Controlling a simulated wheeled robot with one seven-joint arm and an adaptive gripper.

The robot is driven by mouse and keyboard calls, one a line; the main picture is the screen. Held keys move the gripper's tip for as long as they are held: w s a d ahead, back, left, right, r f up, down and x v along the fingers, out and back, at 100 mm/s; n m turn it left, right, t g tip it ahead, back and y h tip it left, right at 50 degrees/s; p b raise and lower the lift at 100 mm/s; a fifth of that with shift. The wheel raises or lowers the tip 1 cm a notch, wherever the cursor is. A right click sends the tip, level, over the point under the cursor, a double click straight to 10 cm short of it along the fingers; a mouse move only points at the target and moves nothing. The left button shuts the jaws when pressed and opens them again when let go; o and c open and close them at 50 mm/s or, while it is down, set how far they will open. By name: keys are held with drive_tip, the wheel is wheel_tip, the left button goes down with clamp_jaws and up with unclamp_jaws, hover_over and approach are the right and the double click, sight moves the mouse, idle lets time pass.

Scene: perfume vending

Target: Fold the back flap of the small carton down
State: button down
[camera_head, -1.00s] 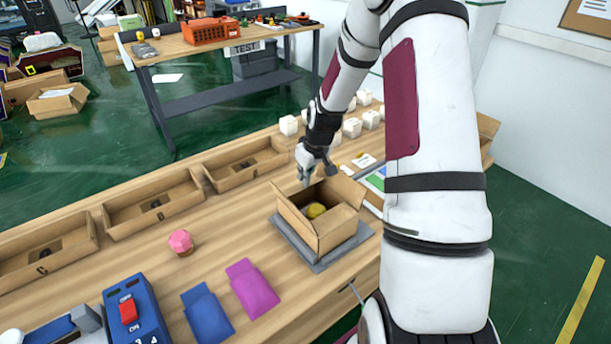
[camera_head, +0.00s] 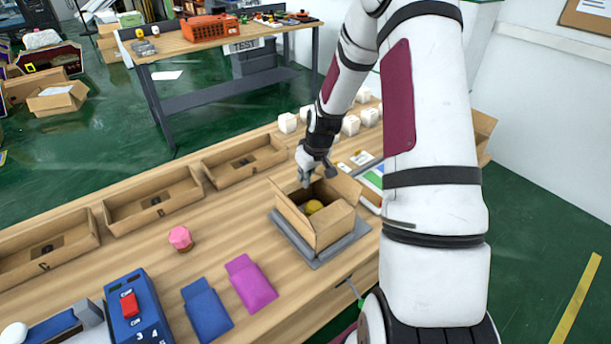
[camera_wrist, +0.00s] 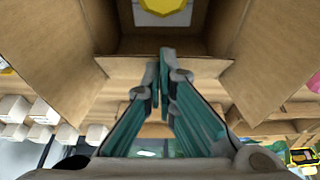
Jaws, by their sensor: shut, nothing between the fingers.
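The small carton (camera_head: 332,230) stands open on a grey plate (camera_head: 362,230) on the wooden table. A round yellow item (camera_head: 314,207) lies inside, and it also shows in the wrist view (camera_wrist: 165,12). Side flaps (camera_wrist: 45,50) stand spread left and right in the wrist view. My gripper (camera_head: 307,182) is at the carton's back edge, fingers pointing down. In the wrist view my gripper (camera_wrist: 159,62) is shut and empty, its tips over the back flap (camera_wrist: 205,68). I cannot tell whether the tips touch the flap.
Cardboard trays (camera_head: 150,200) line the table's back edge. White boxes (camera_head: 350,125) stand behind my gripper. A pink item (camera_head: 180,238), a blue pouch (camera_head: 207,310), a magenta pouch (camera_head: 250,283) and a blue device (camera_head: 137,310) lie left of the carton.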

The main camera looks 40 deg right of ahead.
drive_tip(key=shift+s+f+p, duration=0.35)
drive_tip(key=shift+s+f, duration=0.25)
drive_tip(key=shift+f, duration=0.15)
idle(1.2)
drive_tip(key=shift+w+r, duration=0.1)
drive_tip(key=shift+w, duration=0.1)
idle(0.8)
